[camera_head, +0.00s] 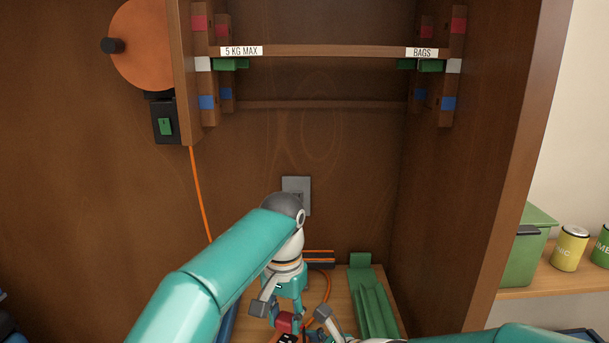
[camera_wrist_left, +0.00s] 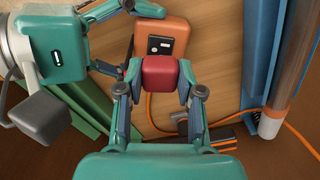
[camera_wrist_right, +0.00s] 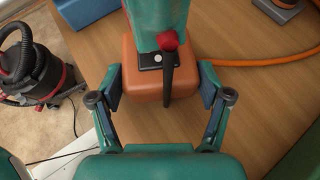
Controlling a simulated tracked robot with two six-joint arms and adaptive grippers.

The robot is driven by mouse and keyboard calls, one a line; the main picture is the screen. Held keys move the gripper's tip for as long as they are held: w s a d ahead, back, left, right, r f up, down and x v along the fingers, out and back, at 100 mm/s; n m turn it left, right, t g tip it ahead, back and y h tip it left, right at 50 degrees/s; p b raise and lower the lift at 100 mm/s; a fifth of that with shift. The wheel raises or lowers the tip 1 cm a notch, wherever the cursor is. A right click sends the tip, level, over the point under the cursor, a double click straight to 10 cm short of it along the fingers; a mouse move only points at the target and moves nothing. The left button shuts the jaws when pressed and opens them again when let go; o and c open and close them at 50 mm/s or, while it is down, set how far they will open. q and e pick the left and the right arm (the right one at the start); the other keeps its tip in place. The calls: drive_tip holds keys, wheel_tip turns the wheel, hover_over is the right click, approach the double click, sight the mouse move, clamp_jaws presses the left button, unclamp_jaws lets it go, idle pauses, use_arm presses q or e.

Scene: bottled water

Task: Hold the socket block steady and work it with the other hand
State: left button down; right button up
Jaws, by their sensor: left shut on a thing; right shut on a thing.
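The orange socket block (camera_wrist_left: 163,38) has a dark panel on its face, and it also shows in the right wrist view (camera_wrist_right: 128,76). My right gripper (camera_wrist_right: 159,82) is shut on this block, with one finger on either side. My left gripper (camera_wrist_left: 160,84) is shut on a red plug-like piece (camera_wrist_left: 160,70), close to the block's face. In the head view my left gripper (camera_head: 285,320) is low in the cabinet and hides most of the block. A dark stem (camera_wrist_right: 168,88) crosses the block in the right wrist view. I cannot tell whether the red piece touches the panel.
A green ribbed tray (camera_head: 378,308) lies right of the grippers. A blue rail (camera_wrist_left: 258,60) and a pipe (camera_wrist_left: 284,70) stand beside the block. An orange cable (camera_wrist_right: 265,62) crosses the wooden surface. A grey wall plate (camera_head: 303,184) is behind my left arm.

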use_arm(q)
drive_tip(key=shift+r, duration=1.1)
use_arm(e)
drive_tip(key=o, duration=1)
drive_tip(key=shift+d, duration=0.15)
